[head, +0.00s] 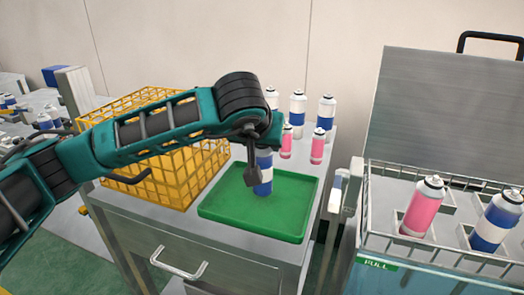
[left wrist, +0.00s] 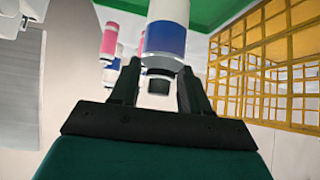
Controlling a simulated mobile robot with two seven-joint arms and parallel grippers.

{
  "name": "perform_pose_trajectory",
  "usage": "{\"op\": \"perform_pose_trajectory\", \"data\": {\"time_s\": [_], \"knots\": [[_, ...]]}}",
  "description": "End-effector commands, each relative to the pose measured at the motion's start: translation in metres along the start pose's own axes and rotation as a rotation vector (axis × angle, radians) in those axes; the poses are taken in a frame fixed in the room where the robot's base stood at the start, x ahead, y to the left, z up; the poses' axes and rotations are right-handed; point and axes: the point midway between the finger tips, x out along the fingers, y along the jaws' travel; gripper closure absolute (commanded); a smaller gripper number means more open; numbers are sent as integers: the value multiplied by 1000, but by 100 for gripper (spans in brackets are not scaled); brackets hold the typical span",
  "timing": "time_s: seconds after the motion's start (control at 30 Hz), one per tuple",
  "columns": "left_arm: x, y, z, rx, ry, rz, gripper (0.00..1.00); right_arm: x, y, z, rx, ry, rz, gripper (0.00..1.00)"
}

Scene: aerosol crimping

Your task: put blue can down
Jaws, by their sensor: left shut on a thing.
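The blue can (head: 264,187), white with a blue band, is upright over the green tray (head: 225,209). I cannot tell whether its base touches the tray. My left gripper (head: 256,172) comes down from above and is shut on the can's upper part. In the left wrist view, the fingers of my left gripper (left wrist: 158,70) are on either side of the blue can (left wrist: 166,36). The arm and gripper hide part of the can in the head view. My right gripper is not in view.
A yellow wire basket (head: 190,180) stands left of the tray. Several white-blue cans (head: 297,104) and pink cans (head: 317,146) stand behind it. At right, a wire-railed fixture with a raised lid (head: 445,110) holds a pink can (head: 422,207) and another blue can (head: 495,222).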

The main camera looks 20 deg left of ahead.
Motion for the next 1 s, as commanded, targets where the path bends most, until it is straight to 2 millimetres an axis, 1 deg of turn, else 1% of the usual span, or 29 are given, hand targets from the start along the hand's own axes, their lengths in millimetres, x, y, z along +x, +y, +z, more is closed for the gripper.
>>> {"op": "perform_pose_trajectory", "data": {"time_s": [0.03, 0.13, 0.37, 0.47, 0.5, 0.77, 1.0], "knots": [[7, 0, 8, 0, -4, 0, 100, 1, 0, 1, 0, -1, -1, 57], [15, 0, 15, 0, -1, 0, 100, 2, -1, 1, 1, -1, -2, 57], [15, 0, 15, 0, 1, 0, 100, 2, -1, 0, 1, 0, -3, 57], [17, 0, 17, 0, 1, 0, 100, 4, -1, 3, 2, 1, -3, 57], [18, 0, 18, 1, 0, -1, 53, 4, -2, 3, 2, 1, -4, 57], [17, 0, 17, 0, -1, -1, 28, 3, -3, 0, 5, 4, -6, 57], [16, 0, 16, 0, -1, -1, 28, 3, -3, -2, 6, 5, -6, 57]]}}
